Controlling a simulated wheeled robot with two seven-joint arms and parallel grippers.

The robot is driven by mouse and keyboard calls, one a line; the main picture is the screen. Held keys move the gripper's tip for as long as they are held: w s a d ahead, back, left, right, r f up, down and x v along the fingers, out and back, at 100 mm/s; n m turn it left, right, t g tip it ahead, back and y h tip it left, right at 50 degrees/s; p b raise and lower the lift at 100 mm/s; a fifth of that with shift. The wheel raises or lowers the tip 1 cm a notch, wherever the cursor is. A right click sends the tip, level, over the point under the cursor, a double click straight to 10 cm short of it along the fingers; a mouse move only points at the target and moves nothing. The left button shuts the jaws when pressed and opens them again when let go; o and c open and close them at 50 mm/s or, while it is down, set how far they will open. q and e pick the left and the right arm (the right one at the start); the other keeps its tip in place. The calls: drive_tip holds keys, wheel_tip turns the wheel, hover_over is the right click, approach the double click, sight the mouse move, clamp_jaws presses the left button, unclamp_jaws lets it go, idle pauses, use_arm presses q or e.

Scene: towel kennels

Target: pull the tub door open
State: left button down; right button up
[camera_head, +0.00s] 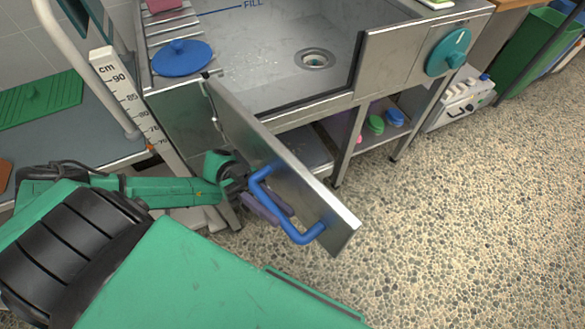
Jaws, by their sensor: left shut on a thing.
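The tub door (285,170) is a grey metal panel hinged at its left end, near the tub's front corner. It stands swung well out from the tub (395,65), its free end pointing toward the lower right over the floor. A blue bar handle (300,236) is fixed on its outer face. My left gripper (266,204), with purple fingers, is at the left end of the handle and shut on it. The door and handle partly hide the fingers. My right gripper is not in view.
The tub front is open, with a drain (314,59) inside. A blue round lid (181,57) lies on the ledge. A measuring post (120,90) stands at left. A shelf under the tub holds small coloured items (376,124). The pebbled floor (470,220) at right is clear.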

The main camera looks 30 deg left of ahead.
use_arm(q)
drive_tip(key=shift+s+a+m+g+y, duration=0.45)
drive_tip(key=shift+s+a+g, duration=0.2)
drive_tip(key=shift+s+g, duration=0.35)
drive_tip(key=c, duration=0.8)
unclamp_jaws()
drive_tip(key=shift+o, duration=0.2)
